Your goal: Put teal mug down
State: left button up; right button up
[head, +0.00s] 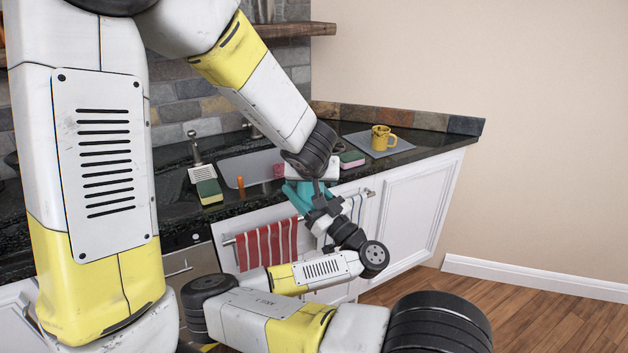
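The teal mug (295,193) is in the air in front of the counter's front edge, between my two grippers and partly hidden by them. My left gripper (317,187) comes down from above and meets the mug at its right side. My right gripper (314,203) reaches up from below right, with its dark fingers against or very near the mug. The fingers overlap in this view, so I cannot tell which gripper is closed on the mug.
The dark counter (425,142) holds a yellow mug (381,138) on a grey mat (400,146), sponges (209,190) (352,158) and a sink (240,168). A red striped towel (268,245) hangs on the rail below. Open wooden floor (540,310) lies at right.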

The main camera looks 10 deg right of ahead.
pick_arm(q)
jog(key=shift+d, duration=0.1)
pick_arm(e)
jog(key=shift+a, duration=0.1)
pick_arm(q)
jog(key=shift+s+d, duration=0.1)
jog(key=shift+d, duration=0.05)
jog(key=c, duration=1.3)
grip_shut()
pick_arm(e)
jog(key=o, duration=1.7)
jog(key=shift+o, duration=0.2)
